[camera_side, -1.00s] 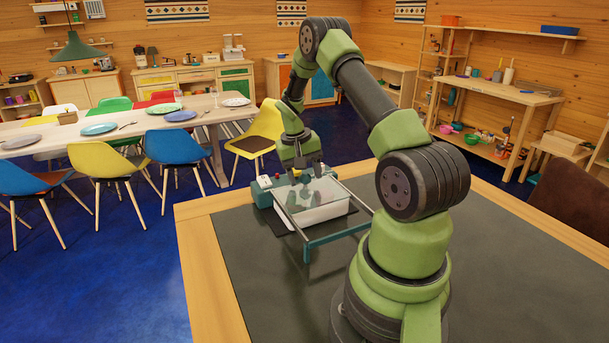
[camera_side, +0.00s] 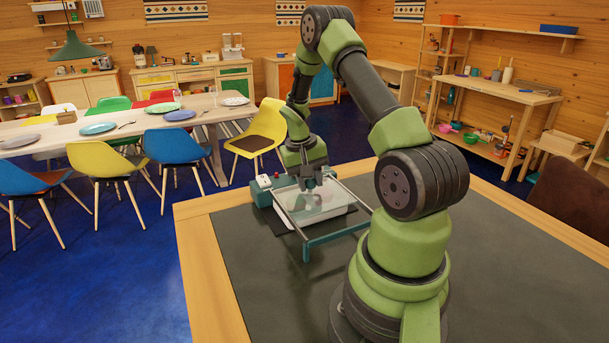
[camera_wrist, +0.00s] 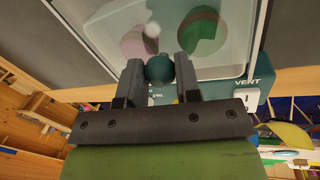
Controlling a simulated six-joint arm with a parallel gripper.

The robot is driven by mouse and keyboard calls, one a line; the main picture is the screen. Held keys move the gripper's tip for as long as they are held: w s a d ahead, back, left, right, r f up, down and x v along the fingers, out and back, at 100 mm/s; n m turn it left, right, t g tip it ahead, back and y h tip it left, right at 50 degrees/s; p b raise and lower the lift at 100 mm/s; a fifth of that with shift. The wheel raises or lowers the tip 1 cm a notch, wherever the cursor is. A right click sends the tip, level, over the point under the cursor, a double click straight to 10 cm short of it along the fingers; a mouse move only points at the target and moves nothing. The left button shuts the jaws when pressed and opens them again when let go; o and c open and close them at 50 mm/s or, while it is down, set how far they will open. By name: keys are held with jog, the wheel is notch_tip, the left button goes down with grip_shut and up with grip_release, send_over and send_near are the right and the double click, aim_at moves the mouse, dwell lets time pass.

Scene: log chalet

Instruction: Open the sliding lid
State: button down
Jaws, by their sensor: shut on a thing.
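My gripper (camera_side: 309,186) is at the far end of a teal box (camera_side: 262,192) with a clear sliding lid (camera_side: 318,203) over a white tray (camera_side: 323,215). In the wrist view, my gripper's (camera_wrist: 159,72) two dark fingers are shut on a round teal knob (camera_wrist: 159,69) at the lid's edge. The clear lid (camera_wrist: 230,60) lies just beyond the knob, over the tray. Pinkish and green-red shapes show in or through the lid; I cannot tell whether they are contents or reflections. How far the lid is open is unclear.
Two teal rails with an end bar (camera_side: 338,238) stick out from the box toward the right front. The box stands on a dark mat on the wood-edged table (camera_side: 205,268). The dark tabletop in front is clear. A label reading VENT (camera_wrist: 247,83) is on the box.

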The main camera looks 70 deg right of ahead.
aim_at(325, 205)
jog(key=s+a, duration=0.4)
jog(key=shift+s+a, duration=0.35)
jog(key=c, duration=0.8)
grip_release()
jog(key=r, duration=0.3)
jog(key=w+r, duration=0.1)
jog(key=r, duration=0.2)
jog(key=a+r, duration=0.1)
jog(key=r, duration=0.2)
jog(key=shift+w+r, duration=0.3)
jog(key=shift+r, duration=0.1)
